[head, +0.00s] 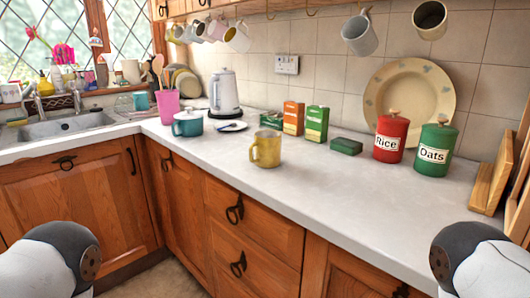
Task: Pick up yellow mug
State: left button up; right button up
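The yellow mug (267,149) stands upright on the white worktop, near the front edge in the middle of the head view. Its handle points to the left. Nothing covers it. Parts of my two arms show at the lower left and lower right corners, both well apart from the mug. Neither gripper is in view.
A teal pot (187,123), pink utensil holder (168,106) and white kettle (224,92) stand left of the mug. Cartons (316,124), a red Rice canister (390,138) and a green Oats canister (435,149) stand behind and right. The worktop (330,190) right of the mug is clear.

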aim_at(267, 144)
jog(key=i+j+z, duration=0.2)
jog(key=j, duration=0.25)
jog(key=i+j+z, duration=0.1)
jog(key=j+z, duration=0.15)
jog(key=j, duration=0.2)
jog(key=i+j+z, duration=0.2)
jog(key=j, duration=0.3)
jog(key=j+z, duration=0.25)
jog(key=j, duration=0.25)
